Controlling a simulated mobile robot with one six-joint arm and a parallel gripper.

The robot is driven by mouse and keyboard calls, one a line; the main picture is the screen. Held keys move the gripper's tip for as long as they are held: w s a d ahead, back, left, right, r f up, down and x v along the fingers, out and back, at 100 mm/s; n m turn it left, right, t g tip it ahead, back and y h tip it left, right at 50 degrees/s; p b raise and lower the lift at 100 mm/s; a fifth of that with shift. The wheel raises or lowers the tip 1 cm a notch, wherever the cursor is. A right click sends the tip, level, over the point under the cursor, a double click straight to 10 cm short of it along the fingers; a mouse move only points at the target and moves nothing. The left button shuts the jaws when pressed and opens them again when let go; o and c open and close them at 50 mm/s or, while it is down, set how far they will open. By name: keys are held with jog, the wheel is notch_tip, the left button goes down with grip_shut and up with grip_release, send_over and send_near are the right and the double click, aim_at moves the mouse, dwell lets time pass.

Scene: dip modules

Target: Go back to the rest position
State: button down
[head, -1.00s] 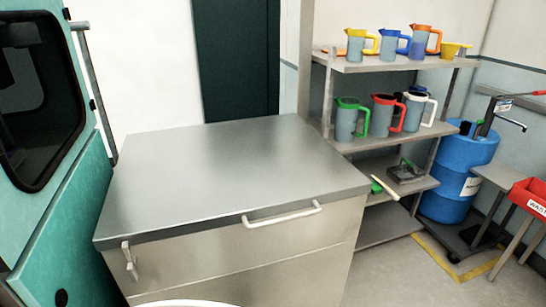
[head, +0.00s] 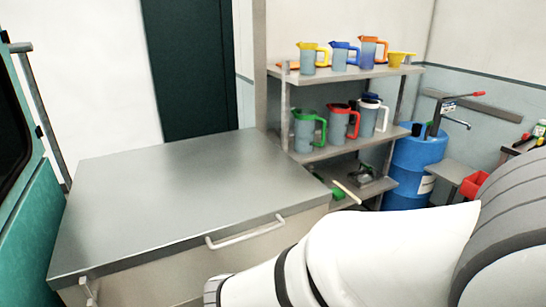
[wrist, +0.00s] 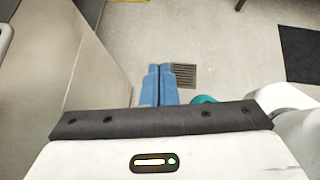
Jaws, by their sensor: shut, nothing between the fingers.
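My gripper (wrist: 159,72) shows in the wrist view as two blue fingers side by side, shut with nothing between them. It points down over the bare grey floor (wrist: 220,50). The gripper itself is out of the head view, where only my white arm crosses the lower right. A steel cabinet (head: 185,185) stands at the left of the head view with an empty top. A cabinet side with a handle (wrist: 5,38) runs along the left of the wrist view, apart from the fingers.
A shelf (head: 345,75) behind the cabinet holds several coloured-handled jugs. A blue drum (head: 410,180) with a pump and a red bin (head: 473,184) stand at the right. A floor grate (wrist: 184,76) and a dark mat (wrist: 302,55) lie on the floor.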

jog(key=s+d+r+m+g+y, duration=0.1)
jog(key=d+m+y, duration=0.3)
jog(key=m, duration=0.8)
jog(key=s+d+r+m+g+y+p, duration=0.1)
jog(key=d+r+m+y, duration=0.3)
jog(key=m, duration=0.9)
jog(key=shift+s+m+g+y, duration=0.3)
jog(key=shift+s+g, duration=0.3)
